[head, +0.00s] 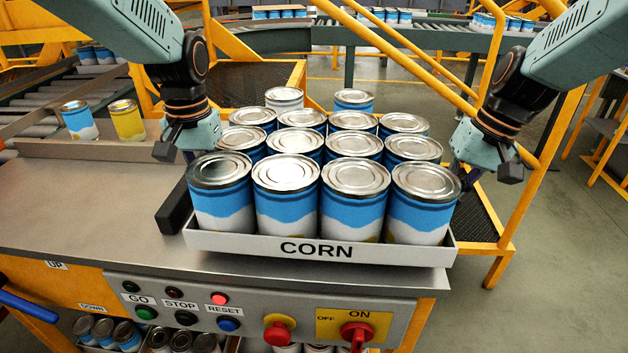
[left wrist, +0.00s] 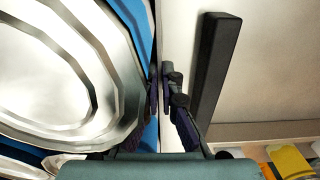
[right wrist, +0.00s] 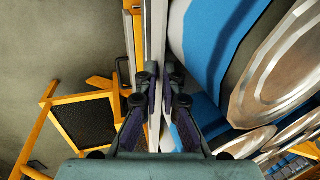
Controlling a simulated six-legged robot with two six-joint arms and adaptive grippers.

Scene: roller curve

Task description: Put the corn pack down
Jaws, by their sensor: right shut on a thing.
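The corn pack is a white tray marked CORN (head: 220,243), filled with several blue-and-white cans (head: 290,200) with silver lids. It is level over the right end of the metal counter (head: 90,215); I cannot tell whether its underside touches. My right gripper (head: 505,165) is at the tray's right side; in the right wrist view its fingers (right wrist: 160,90) are shut on the tray wall. My left gripper (head: 180,150) is at the left side; its fingers (left wrist: 162,88) are close together at the wall beside a can, one partly hidden, so its grip is unclear.
A black bar (head: 174,207) lies on the counter just left of the tray. A blue can (head: 79,121) and a yellow can (head: 127,120) stand at the back left. Yellow railings (head: 540,160) stand at the right. A button panel (head: 180,305) fronts the counter.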

